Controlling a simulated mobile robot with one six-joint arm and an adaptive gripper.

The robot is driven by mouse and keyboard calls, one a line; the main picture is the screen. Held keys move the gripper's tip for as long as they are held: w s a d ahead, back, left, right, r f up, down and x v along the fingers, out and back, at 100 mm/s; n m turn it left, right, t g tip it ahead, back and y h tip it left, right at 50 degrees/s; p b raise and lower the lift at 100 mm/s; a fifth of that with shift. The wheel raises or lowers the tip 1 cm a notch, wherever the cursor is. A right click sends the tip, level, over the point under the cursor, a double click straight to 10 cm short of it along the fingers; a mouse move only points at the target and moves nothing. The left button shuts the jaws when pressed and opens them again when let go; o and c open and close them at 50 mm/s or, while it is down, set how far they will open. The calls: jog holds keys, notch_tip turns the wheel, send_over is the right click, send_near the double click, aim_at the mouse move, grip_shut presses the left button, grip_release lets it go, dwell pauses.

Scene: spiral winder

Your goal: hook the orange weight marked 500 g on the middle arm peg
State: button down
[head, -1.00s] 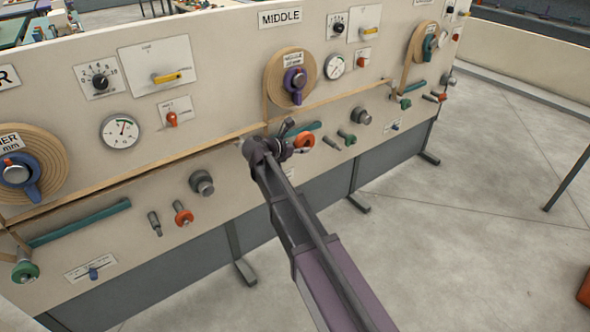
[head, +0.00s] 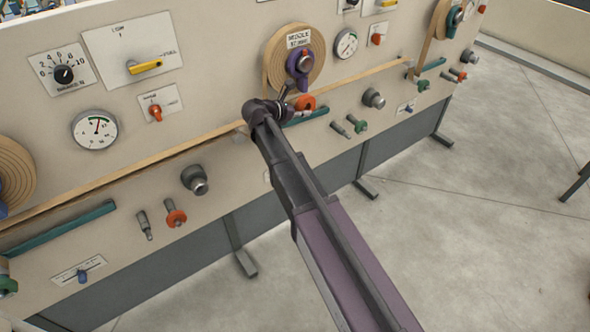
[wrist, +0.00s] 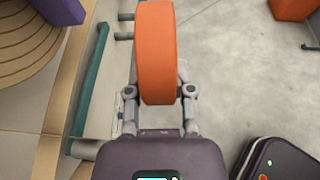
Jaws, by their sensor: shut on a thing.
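The orange weight (wrist: 155,50) is between the two fingers of my gripper (wrist: 161,92) in the wrist view, seen edge-on. My gripper is shut on it. Its 500 g marking cannot be read. In the head view the weight (head: 305,103) shows just past my gripper (head: 290,101), in front of the panel below the middle spool (head: 297,55). The teal middle arm (head: 310,116) runs behind my gripper; it also shows left of the weight in the wrist view (wrist: 91,85). A grey stub (wrist: 84,148) is at its near end. The weight is apart from the arm.
Two pegs (head: 340,129) stick out of the panel right of my gripper, one with a green weight (head: 360,126). A grey knob (head: 374,98) is farther right. Another peg with a red-orange disc (head: 175,214) is at lower left. The floor in front is clear.

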jog(key=shift+w+d, duration=0.1)
jog(key=shift+w, duration=0.35)
jog(key=shift+w+d, duration=0.1)
jog(key=shift+d, duration=0.05)
jog(key=s+a+f+b, duration=0.2)
jog(key=s+f+b, duration=0.4)
jog(key=f+b, duration=0.3)
jog(key=s+a+f+b, duration=0.1)
jog(key=s+f+b, duration=0.5)
jog(key=f+b, duration=0.4)
jog(key=shift+a+f+b, duration=0.3)
jog(key=shift+a+f, duration=0.05)
jog(key=shift+a, duration=0.05)
jog(key=shift+w, duration=0.1)
jog(key=w+a, duration=0.3)
jog(key=w, duration=0.2)
jog(key=shift+a+f+b, duration=0.4)
jog(key=shift+f+b, duration=0.05)
dwell(0.3)
